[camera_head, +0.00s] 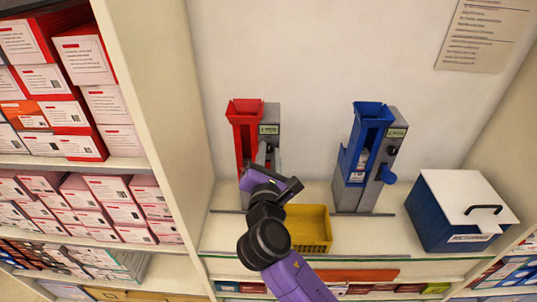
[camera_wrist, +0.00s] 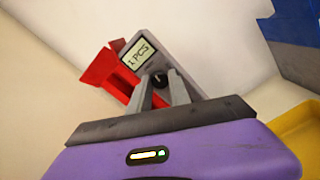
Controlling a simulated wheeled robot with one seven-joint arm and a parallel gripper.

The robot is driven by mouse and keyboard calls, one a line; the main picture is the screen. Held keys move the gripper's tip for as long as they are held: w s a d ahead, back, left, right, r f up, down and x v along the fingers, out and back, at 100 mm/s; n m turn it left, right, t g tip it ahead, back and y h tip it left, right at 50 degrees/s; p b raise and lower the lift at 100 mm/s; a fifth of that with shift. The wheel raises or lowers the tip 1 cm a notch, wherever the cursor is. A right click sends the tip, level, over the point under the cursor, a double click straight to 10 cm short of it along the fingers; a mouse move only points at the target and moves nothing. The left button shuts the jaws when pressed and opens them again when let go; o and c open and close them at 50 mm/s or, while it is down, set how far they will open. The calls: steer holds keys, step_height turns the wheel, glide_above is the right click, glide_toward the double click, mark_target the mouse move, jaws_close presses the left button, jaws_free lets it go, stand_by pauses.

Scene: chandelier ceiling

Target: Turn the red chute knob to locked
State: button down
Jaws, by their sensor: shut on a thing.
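The red chute (camera_head: 244,135) stands on the shelf against a grey housing with a small display reading "1 PCS" (camera_wrist: 138,54). In the wrist view the chute (camera_wrist: 103,68) is tilted in the picture. A small dark round knob (camera_wrist: 160,78) sits on the grey housing just below the display. My gripper (camera_wrist: 159,88) has its two grey fingers on either side of the knob and is shut on it. In the head view my gripper (camera_head: 266,155) covers the knob and the lower part of the chute. The knob's setting cannot be read.
A blue chute (camera_head: 368,130) with its own grey housing stands to the right. A yellow basket (camera_head: 307,226) lies low in front, close to my arm. A blue box with a white lid (camera_head: 462,205) stands far right. Shelves of red-and-white boxes (camera_head: 85,65) fill the left side.

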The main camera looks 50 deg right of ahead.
steer(key=m+b, duration=0.1)
steer(key=m, duration=0.3)
steer(key=shift+f, duration=0.15)
steer(key=m+b, duration=0.2)
steer(key=m, duration=0.2)
steer(key=m+b, duration=0.3)
steer(key=m, duration=0.1)
steer(key=shift+f, duration=0.15)
steer(key=shift+m+b, duration=1.05)
steer(key=shift+m, duration=1.15)
steer(key=c, duration=1.2)
jaws_free()
